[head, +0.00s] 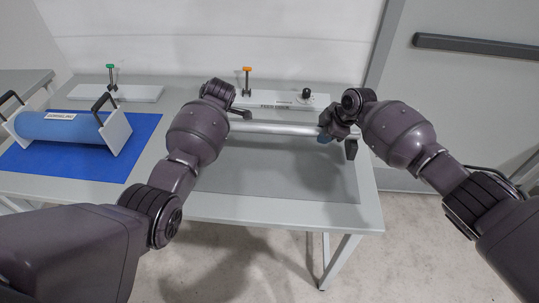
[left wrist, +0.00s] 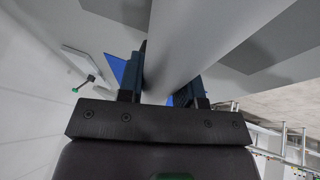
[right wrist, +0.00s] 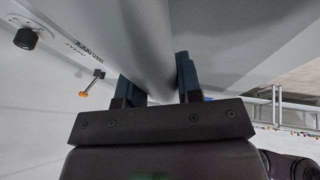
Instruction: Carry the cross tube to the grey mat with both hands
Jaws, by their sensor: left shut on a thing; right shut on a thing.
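The pale silver cross tube (head: 275,128) runs level from left to right over the back part of the grey mat (head: 265,182). My right gripper (head: 326,135) is shut on the tube near its right end. My left gripper (left wrist: 168,80) is shut on the tube toward its left end; in the head view my own arm largely hides it. Each wrist view shows the tube between two fingers, in the left one (left wrist: 185,40) and in the right one (right wrist: 145,40). The tube looks raised off the mat, but its exact height is hard to tell.
A blue roller (head: 58,127) with black handles sits on a blue mat (head: 85,165) at the left. Behind the tube stands a white panel (head: 285,101) with an orange-topped lever (head: 247,72) and black knob (head: 306,94). A green-topped lever (head: 111,70) stands back left. The grey mat's front looks clear.

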